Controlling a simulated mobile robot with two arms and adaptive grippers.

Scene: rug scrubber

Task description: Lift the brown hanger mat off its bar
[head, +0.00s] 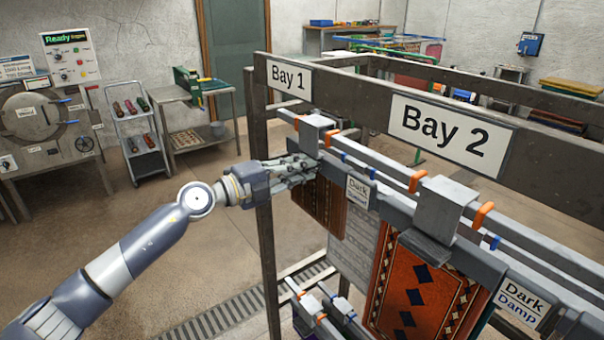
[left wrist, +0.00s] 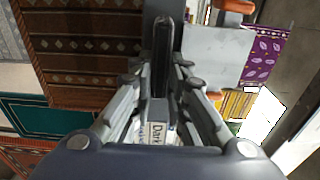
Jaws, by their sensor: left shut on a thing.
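The brown hanger mat (head: 322,208) hangs below the grey rail in Bay 1, a dark brown patterned rug. It also shows in the left wrist view (left wrist: 85,50), on the left side. My left gripper (head: 306,168) is at the top of this mat, level with the rail. In the left wrist view its fingers (left wrist: 163,88) are closed around the dark grey hanger part in the middle; the exact contact is partly hidden by the fingers. I cannot tell whether the hanger still rests on its bar (head: 345,155). My right gripper is not in view.
An orange patterned mat (head: 420,295) hangs in Bay 2, close on the right. The frame's upright post (head: 265,230) and the upper beam with the Bay 1 sign (head: 289,78) stand close to my left arm. Open floor lies to the left.

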